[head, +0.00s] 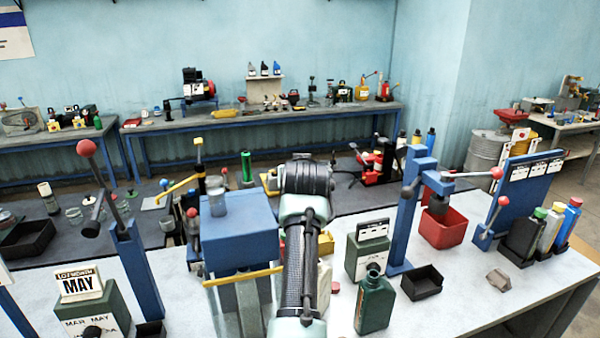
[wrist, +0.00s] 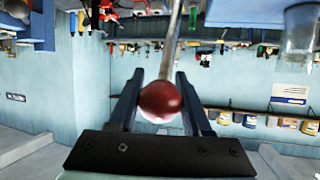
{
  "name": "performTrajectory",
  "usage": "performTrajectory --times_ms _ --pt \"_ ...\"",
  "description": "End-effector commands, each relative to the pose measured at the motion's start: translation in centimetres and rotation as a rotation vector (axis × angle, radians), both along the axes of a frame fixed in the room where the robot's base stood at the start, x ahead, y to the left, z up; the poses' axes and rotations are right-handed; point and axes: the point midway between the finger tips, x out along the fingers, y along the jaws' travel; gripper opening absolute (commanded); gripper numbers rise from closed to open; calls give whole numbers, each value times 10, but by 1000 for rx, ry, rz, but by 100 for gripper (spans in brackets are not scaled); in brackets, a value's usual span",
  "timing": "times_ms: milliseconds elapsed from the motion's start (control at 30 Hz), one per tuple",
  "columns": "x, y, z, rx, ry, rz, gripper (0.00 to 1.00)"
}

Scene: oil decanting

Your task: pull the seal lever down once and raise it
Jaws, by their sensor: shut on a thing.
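In the wrist view a red ball knob (wrist: 160,100) sits between the two dark fingers of my gripper (wrist: 158,88), which is shut on it. A grey metal lever rod (wrist: 175,40) runs from the knob toward the top of the picture. I take this as the seal lever; its pivot is not clear. In the head view my arm fills the middle and hides the held knob and the fingertips. An open green bottle (head: 375,302) stands upright on the white bench to the right of my arm.
At the right are a red bin (head: 443,228), a black tray (head: 421,282) and several capped bottles (head: 548,230). The bench front right is mostly clear.

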Motion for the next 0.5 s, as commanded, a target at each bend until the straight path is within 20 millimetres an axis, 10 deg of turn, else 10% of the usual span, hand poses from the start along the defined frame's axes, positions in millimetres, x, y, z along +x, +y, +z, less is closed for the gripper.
performTrajectory --times_ms 33,67,200,500 --pt "-2 2 -12 -2 25 4 0" --pt "-2 2 -12 -2 25 4 51" --pt "-1 2 -9 -1 19 3 76" --pt "-1 1 -5 -1 11 2 78"
